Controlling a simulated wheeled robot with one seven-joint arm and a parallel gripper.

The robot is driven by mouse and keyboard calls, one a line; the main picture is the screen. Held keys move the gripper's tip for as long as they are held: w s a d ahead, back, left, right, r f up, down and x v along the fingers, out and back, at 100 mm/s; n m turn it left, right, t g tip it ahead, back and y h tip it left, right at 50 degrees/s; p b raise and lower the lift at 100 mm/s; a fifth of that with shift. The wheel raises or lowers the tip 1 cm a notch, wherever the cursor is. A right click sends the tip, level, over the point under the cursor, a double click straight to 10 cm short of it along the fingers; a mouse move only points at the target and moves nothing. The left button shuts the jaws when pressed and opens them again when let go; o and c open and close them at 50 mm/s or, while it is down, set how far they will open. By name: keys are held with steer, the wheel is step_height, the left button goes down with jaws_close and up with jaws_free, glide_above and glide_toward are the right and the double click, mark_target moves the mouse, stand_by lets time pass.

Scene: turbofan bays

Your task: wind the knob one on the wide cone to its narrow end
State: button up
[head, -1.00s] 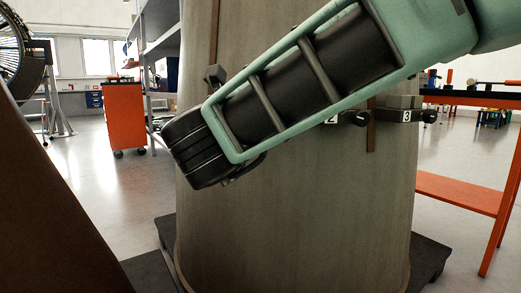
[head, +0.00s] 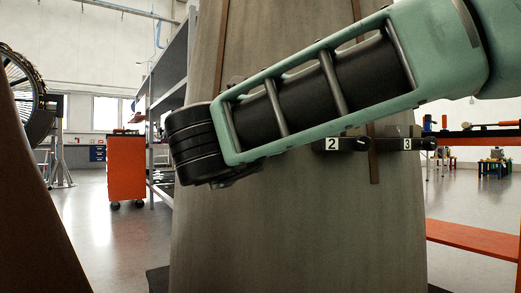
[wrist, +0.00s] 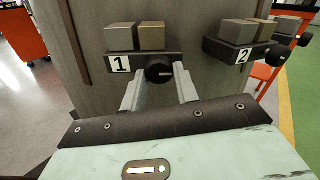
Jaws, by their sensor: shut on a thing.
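The wide cone (head: 300,235) is a tall grey-brown body in the head view, wider toward the bottom. Knob one (wrist: 158,70) is a black round knob with a pale pointer line, on the dark bracket with label 1 in the wrist view. Two blocks, one greyish and one tan, sit on that bracket. My gripper (wrist: 160,76) has its two grey fingers on either side of knob one, shut on it. In the head view my arm covers the gripper and knob one.
Bracket 2 (wrist: 240,54), with its own blocks and black knob, stands to the right. Bracket 3 (head: 398,144) is beyond it in the head view. An orange cart (head: 126,170) and shelving stand left, an orange bench (head: 475,238) right. A dark sloping body fills the left foreground.

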steer(key=o, duration=1)
steer(key=p+v, duration=0.6)
steer(key=v, duration=1.1)
steer(key=shift+s, duration=0.15)
